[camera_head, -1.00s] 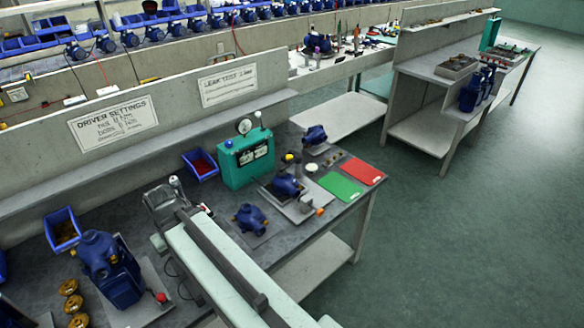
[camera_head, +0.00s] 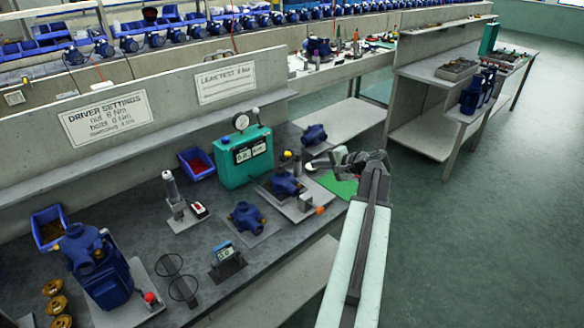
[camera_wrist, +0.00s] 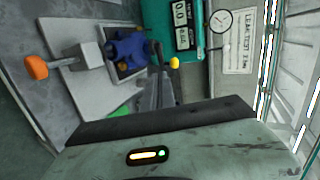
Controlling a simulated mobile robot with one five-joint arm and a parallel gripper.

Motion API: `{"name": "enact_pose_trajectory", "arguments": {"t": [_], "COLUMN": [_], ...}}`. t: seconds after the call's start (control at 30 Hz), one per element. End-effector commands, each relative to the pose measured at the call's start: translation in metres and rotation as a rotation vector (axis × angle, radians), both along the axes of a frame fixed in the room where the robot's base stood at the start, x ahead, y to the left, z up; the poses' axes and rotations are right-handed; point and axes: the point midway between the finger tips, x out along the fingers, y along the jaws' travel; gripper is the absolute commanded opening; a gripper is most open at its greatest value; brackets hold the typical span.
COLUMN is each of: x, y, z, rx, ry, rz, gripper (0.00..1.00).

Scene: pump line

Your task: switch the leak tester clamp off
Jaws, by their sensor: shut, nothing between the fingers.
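The leak tester is a teal box (camera_head: 245,158) with a dial gauge and a small display; part of it shows in the wrist view (camera_wrist: 186,22). In front of it, a blue pump (camera_head: 287,185) sits on a light plate fixture (camera_head: 298,208). The fixture's clamp has an orange knob (camera_head: 320,210) at its front right end; the knob is at upper left in the wrist view (camera_wrist: 36,67). My gripper (camera_head: 322,163) is shut and empty, right of the pump and above the table. Its dark fingers (camera_wrist: 156,88) point toward the fixture, apparently apart from the knob.
A yellow knob (camera_head: 287,155) stands near the tester. A green mat (camera_head: 338,187) lies partly under my gripper. Another blue pump (camera_head: 246,216) and a small display stand (camera_head: 226,262) are at left. Open floor lies at right.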

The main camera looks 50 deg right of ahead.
Motion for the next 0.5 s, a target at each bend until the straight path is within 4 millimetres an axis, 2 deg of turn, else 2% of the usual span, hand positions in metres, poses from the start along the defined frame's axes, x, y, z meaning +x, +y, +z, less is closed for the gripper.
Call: {"name": "enact_pose_trajectory", "arguments": {"t": [0.27,0.37,0.5], "x": [0.005,0.017,0.043], "y": [0.001,0.001,0.002], "z": [-0.004,-0.012,-0.027], "rx": [-0.001,-0.002,-0.002], "ry": [0.003,0.003,0.004], "rz": [0.004,0.004,0.005], "gripper": [0.0,0.0,0.0]}}
